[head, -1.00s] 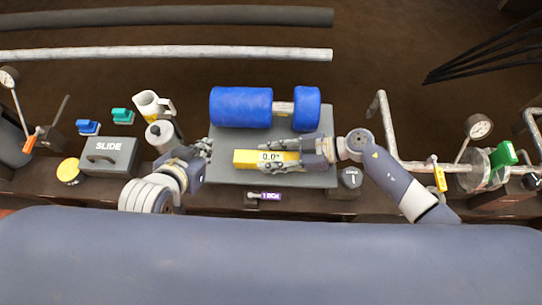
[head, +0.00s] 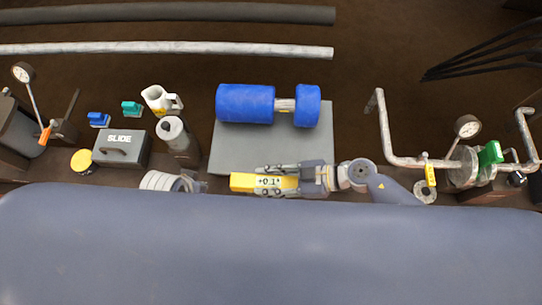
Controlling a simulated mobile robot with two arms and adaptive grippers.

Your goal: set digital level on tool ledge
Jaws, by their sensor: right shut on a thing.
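The digital level is a yellow bar (head: 242,182) with a small display reading about +0.1°. My right gripper (head: 268,179) is shut on it from the right and holds it level across the near edge of the grey plate (head: 232,150). I cannot tell whether the level touches the plate. No surface is clearly marked as the tool ledge; the strip in front of the plate is largely covered by my body.
A blue roller (head: 246,104) lies on the plate's far part. At left stand a SLIDE box (head: 122,148), a white jug (head: 157,98), a grey cylinder (head: 173,131) and a yellow disc (head: 82,161). Bent pipes (head: 386,140) and a green-handled valve (head: 490,152) are at right.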

